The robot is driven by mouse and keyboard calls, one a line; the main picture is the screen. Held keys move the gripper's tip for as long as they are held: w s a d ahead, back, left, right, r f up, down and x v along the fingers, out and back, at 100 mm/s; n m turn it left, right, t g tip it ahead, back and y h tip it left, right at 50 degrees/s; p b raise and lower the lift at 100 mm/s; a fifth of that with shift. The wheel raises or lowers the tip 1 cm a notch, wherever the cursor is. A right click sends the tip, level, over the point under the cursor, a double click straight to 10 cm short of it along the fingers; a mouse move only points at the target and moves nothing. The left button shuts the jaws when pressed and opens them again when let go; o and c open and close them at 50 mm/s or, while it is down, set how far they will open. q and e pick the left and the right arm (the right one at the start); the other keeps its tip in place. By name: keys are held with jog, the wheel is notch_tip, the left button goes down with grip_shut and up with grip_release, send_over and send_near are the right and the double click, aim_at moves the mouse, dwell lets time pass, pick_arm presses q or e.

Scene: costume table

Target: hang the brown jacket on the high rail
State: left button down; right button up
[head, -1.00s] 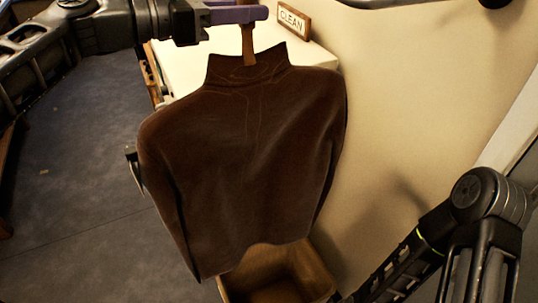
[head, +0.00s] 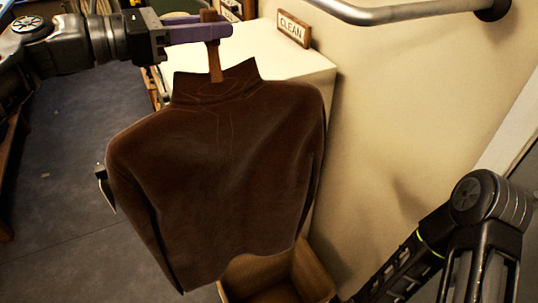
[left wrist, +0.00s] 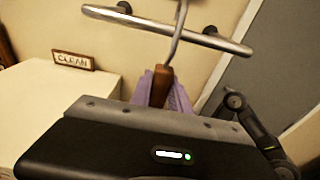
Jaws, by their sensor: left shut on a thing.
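The brown jacket (head: 225,165) hangs upright on a wooden hanger in the head view, its back or front panel facing me. My left gripper (head: 210,32) is shut on the hanger's wooden neck (head: 214,62), with purple fingers around it. In the left wrist view the purple fingers (left wrist: 162,92) hold the neck (left wrist: 161,84), and a grey metal hook rises above. The metal rail (head: 400,12) is on the wall at the top right; it also shows in the left wrist view (left wrist: 165,27), apart from the gripper. My right arm is at the lower right; its gripper is not visible.
A white cabinet (head: 290,65) with a CLEAN sign (head: 293,28) stands behind the jacket. An open brown box (head: 310,275) is below the jacket. The bare wall is to the right; grey floor lies at left.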

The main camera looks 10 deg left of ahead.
pick_arm(q)
jog(key=shift+v, duration=5)
jog(key=shift+f, duration=0.1)
